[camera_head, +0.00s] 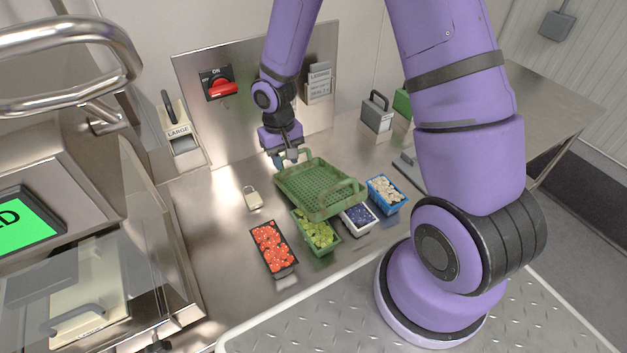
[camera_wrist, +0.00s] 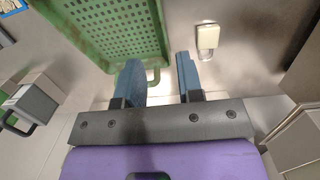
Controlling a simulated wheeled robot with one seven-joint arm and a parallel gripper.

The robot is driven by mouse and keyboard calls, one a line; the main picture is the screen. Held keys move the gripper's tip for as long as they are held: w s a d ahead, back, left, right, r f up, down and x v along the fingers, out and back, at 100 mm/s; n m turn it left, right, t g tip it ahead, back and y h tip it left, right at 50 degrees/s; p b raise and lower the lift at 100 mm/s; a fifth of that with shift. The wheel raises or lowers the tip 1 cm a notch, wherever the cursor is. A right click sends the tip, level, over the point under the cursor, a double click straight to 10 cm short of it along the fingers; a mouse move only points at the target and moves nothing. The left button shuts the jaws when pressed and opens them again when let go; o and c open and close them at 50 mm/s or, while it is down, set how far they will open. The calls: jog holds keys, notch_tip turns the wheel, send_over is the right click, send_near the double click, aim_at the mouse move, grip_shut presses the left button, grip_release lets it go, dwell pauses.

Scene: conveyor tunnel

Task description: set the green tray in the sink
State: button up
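The green tray (camera_head: 318,188), a perforated basket with a loop handle at each end, is at the middle of the metal counter in the head view. Its near end overlaps the punnets in the picture; I cannot tell whether it touches them. My gripper (camera_head: 290,160) is at its far end. In the wrist view the tray (camera_wrist: 112,32) fills the upper left. The fingers of my gripper (camera_wrist: 160,80) stand apart, with part of the tray's end handle showing in the gap beside the left finger. No sink can be made out.
Punnets of red fruit (camera_head: 272,250), green fruit (camera_head: 316,232), blue fruit (camera_head: 358,216) and pale pieces (camera_head: 386,194) stand in front. A padlock-like object (camera_head: 252,197) lies left of the tray. A red switch (camera_head: 222,87) is on the back panel.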

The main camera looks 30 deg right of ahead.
jog(key=shift+s+f, duration=0.15)
jog(key=shift+f, duration=2.95)
jog(key=shift+s+f, duration=0.15)
jog(key=shift+f, duration=2.95)
grip_shut()
